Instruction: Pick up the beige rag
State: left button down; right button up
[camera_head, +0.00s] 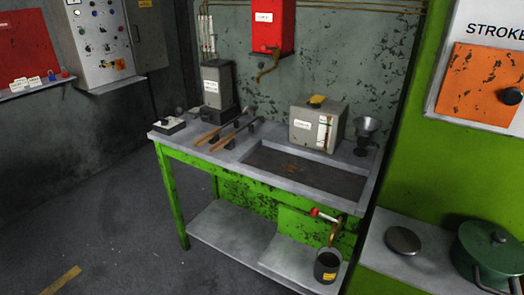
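I cannot make out a beige rag anywhere in the head view. A green workbench (166,180) with a grey metal top stands in the middle. It has a sunken dark tray (310,175) with a small brownish patch inside. Neither of my grippers is in view.
On the bench are wooden-handled tools (210,135), a small box (170,126), a grey cabinet (211,78), a grey box (314,128) and a funnel (367,128). A black pot (327,266) stands on the lower shelf. A green lidded pot (490,255) is at right. Floor at left is clear.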

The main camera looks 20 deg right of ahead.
aim_at(195, 110)
jog(key=i+j+z, duration=0.1)
jog(key=i+j, duration=0.7)
